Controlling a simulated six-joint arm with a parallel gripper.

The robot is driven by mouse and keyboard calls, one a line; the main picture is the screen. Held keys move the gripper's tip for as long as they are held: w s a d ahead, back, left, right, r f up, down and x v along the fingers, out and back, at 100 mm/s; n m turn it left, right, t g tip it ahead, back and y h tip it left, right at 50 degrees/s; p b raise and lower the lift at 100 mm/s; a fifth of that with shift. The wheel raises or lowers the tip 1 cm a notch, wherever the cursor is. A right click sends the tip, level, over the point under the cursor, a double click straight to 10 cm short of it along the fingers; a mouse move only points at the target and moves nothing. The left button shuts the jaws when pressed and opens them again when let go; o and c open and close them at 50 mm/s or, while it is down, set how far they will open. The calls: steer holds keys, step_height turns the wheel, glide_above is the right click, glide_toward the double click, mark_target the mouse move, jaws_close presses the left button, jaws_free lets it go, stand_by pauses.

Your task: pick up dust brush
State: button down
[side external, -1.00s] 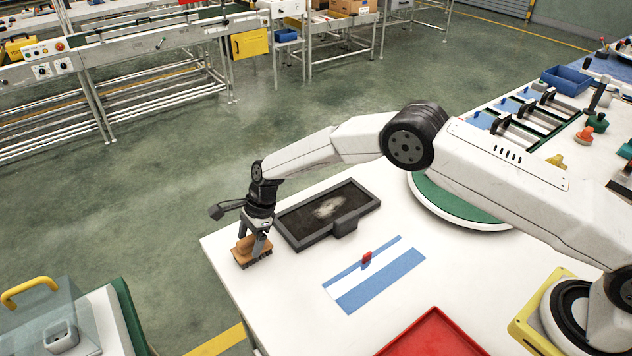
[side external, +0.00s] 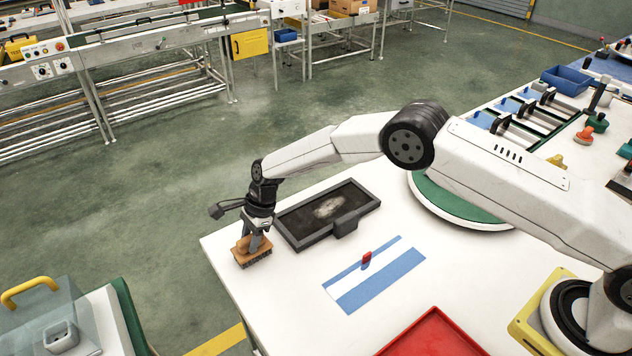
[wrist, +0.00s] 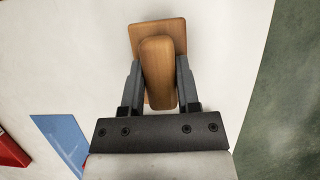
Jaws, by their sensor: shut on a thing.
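The dust brush (side external: 243,251) has a brown wooden block and handle with dark bristles below. It is at the white table's far left corner in the side view, bristles down at the table top. My gripper (side external: 256,243) points down over it, with its fingers on the handle. In the wrist view the brush (wrist: 158,62) lies between the two fingers of my gripper (wrist: 160,80), which are shut on the handle's sides. The bristles are hidden in the wrist view. I cannot tell whether they touch the table.
A dark framed tray (side external: 296,240) with pale dust stands just right of the brush. A blue-and-white striped mat (side external: 350,302) with a small red item (side external: 366,258) lies nearer the middle. A red tray (side external: 433,325) is at the front. The table edge is close to the brush.

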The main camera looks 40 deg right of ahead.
mark_target(245, 240)
steer(key=shift+r, duration=1.7)
steer(key=s+d+r, duration=0.5)
steer(key=s+r, duration=0.4)
steer(key=s, duration=0.4)
steer(key=shift+r, duration=0.3)
